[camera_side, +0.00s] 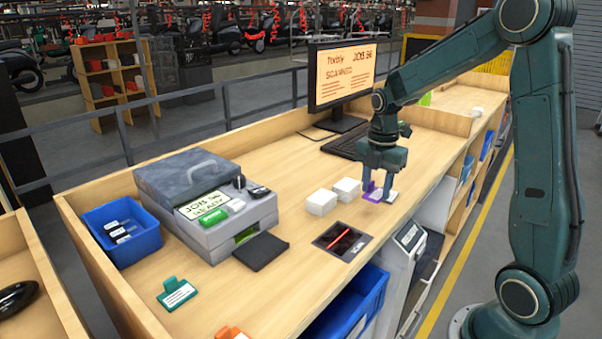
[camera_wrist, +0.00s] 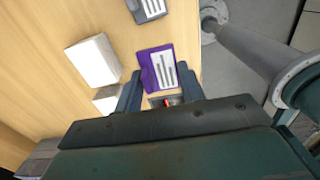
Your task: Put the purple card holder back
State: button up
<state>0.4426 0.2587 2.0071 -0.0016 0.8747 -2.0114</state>
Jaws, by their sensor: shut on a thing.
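The purple card holder (camera_side: 371,193) is at my gripper's fingertips near the table's right edge in the side view. In the wrist view the purple card holder (camera_wrist: 148,70) shows its white printed label facing up. My gripper (camera_side: 379,184) points down and is shut on it. In the wrist view my gripper's fingers (camera_wrist: 160,88) stand on both sides of its lower part. I cannot tell whether the holder touches the table. A green card holder (camera_side: 177,293) lies at the front left, and an orange one (camera_side: 232,333) is partly cut off at the bottom edge.
White boxes (camera_side: 320,202) stand left of my gripper. A dark recess with a red stick (camera_side: 342,241) lies in front. A grey printer (camera_side: 218,235), blue bin (camera_side: 124,244), monitor (camera_side: 342,75) and keyboard (camera_side: 357,141) stand around the wooden table (camera_side: 285,170).

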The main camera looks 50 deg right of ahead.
aim_at(376, 193)
jog(key=shift+f, duration=2.15)
jog(key=shift+f, duration=0.15)
jog(key=o, duration=1)
jog(key=shift+c, duration=0.2)
notch_tip(376, 193, up, 12)
jog(key=shift+r, duration=0.2)
